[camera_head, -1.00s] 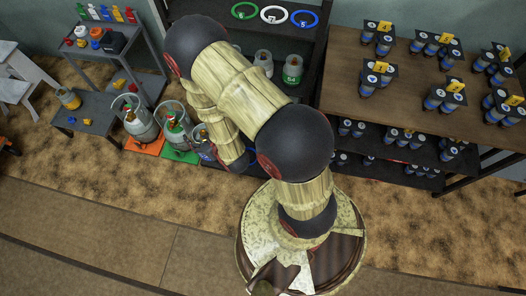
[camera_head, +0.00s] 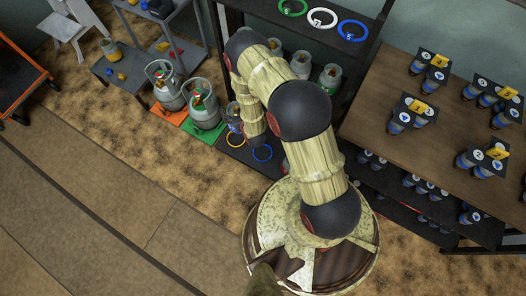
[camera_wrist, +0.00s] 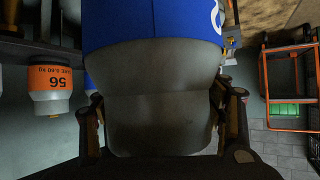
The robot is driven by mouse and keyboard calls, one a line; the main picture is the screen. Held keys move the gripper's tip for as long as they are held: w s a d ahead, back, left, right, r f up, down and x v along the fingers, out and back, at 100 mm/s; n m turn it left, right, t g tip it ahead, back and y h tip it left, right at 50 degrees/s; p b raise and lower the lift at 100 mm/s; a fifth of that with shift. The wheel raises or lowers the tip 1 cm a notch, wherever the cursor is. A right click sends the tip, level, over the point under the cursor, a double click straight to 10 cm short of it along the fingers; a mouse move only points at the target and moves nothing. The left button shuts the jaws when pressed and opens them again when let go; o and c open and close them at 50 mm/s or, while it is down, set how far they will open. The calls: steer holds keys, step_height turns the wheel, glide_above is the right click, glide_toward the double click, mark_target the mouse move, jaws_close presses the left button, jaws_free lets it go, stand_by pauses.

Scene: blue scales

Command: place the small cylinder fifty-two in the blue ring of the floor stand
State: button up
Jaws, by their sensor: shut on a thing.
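A small grey cylinder with a blue band (camera_wrist: 152,22) fills the middle of the wrist view. Only the edge of a white mark shows on the band, so I cannot read its number. My gripper (camera_wrist: 165,112) is shut on its grey end, one finger on each side. In the head view my arm hides most of the gripper and the held cylinder. The cylinder appears apart from the blue ring.
Large cylinders stand on green (camera_head: 205,134) and orange (camera_head: 170,115) pads left of the stand. A dark shelf (camera_head: 228,30) rises behind, with green, white and blue rings on top. A brown table (camera_head: 380,125) is at right. The wrist view shows an orange-banded 56 cylinder (camera_wrist: 50,77).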

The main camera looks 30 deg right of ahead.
step_height(320, 180, down, 26)
steer(key=w+a, duration=0.1)
steer(key=a, duration=0.1)
steer(key=s+d+f+b, duration=0.5)
steer(key=d+f+b, duration=0.2)
steer(key=d+f, duration=0.5)
steer(key=shift+s+d+f+y+b, duration=0.15)
steer(key=shift+d+f+y+b, duration=0.15)
steer(key=shift+f, duration=0.4)
steer(key=shift+f, duration=0.1)
steer(key=o, duration=2.1)
steer(key=shift+s, duration=0.1)
